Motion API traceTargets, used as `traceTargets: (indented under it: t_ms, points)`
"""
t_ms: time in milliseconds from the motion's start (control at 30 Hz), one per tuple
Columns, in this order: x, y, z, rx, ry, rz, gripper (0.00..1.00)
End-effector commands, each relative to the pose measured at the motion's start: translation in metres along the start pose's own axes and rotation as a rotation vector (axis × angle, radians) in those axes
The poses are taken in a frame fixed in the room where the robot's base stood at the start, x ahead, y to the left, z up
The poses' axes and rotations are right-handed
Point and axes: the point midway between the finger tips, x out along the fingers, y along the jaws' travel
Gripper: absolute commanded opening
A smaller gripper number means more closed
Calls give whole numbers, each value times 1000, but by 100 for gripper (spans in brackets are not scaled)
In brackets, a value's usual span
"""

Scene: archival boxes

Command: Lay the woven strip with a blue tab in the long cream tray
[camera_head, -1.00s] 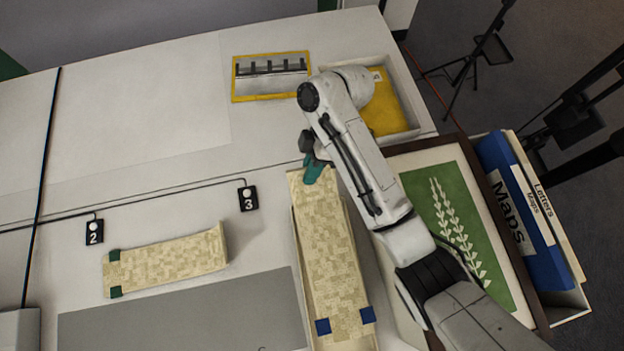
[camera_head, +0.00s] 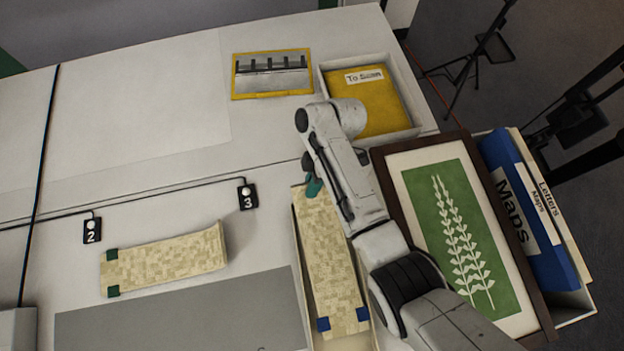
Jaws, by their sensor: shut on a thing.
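The woven strip with blue tabs (camera_head: 326,245) is pale cream, with two blue tabs at its near end. It lies lengthwise over the long cream tray (camera_head: 301,300), whose side wall shows along its left edge. My gripper (camera_head: 312,186) has teal fingers and is shut on the strip's far end. The arm hides part of the gripper and the strip's far right corner. I cannot tell whether the far end touches the tray floor. Another woven strip with green tabs (camera_head: 165,259) lies to the left, its right end curled up.
A grey mat (camera_head: 185,318) lies at the front left. Number markers 2 (camera_head: 92,230) and 3 (camera_head: 247,196) sit on a black cable. A framed green plant print (camera_head: 455,235) is right of the arm. A box with a yellow envelope (camera_head: 368,100) stands behind. The left back table is clear.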

Motion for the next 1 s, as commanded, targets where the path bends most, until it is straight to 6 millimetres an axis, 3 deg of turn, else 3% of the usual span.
traceTargets:
  t_ms: [467,500,733,1000]
  points:
    - [7,3,3,0,1,1,0]
    - [6,3,2,0,1,2,17]
    - [6,3,2,0,1,1,39]
    - [4,2,2,0,1,1,40]
